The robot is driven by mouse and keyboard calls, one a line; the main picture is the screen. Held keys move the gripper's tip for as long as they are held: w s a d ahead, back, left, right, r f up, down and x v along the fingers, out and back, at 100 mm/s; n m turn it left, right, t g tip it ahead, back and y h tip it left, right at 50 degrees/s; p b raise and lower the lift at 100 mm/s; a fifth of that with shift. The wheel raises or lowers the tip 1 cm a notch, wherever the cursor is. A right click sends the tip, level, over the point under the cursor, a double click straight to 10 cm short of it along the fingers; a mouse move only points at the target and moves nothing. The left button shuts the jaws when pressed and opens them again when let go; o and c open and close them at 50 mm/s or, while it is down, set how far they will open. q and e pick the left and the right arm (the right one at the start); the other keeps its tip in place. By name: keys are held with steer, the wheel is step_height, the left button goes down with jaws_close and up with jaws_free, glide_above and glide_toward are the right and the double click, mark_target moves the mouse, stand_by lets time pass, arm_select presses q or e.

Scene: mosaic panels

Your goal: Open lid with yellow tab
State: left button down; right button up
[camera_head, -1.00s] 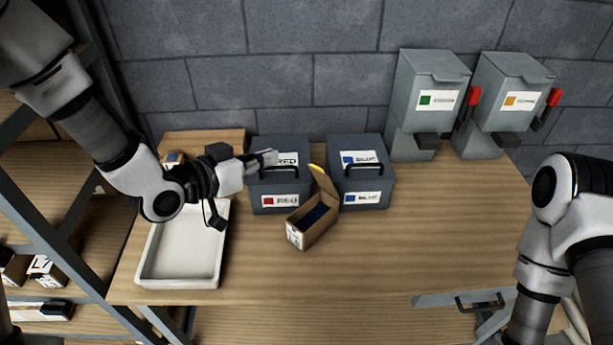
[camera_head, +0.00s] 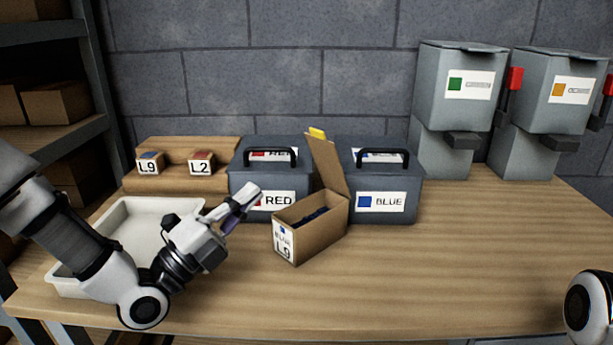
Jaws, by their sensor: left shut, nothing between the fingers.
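A small brown cardboard box (camera_head: 322,232), labelled BLUE and L9, stands on the table in front of the two grey boxes. Its lid (camera_head: 328,166) stands up, tilted slightly back, with a yellow tab (camera_head: 317,133) at its top edge. Dark blue contents show inside. My left gripper (camera_head: 247,197) is shut and empty, to the left of the cardboard box and apart from it, in front of the RED box. My right gripper is not in view; only a piece of my right arm shows at the lower right.
A grey RED box (camera_head: 240,185) and a grey BLUE box (camera_head: 412,188), both with black handles, stand behind. A white tray (camera_head: 120,215) lies at left, near a wooden rack (camera_head: 220,150) with L9 and L2 boxes. Two grey dispensers (camera_head: 460,90) stand at right. The table's right side is clear.

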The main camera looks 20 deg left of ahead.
mark_target(316, 133)
arm_select(q)
steer(key=p+x, duration=0.3)
steer(key=x, duration=1.1)
steer(key=shift+s+d+r, duration=0.1)
steer(key=shift+r, duration=0.05)
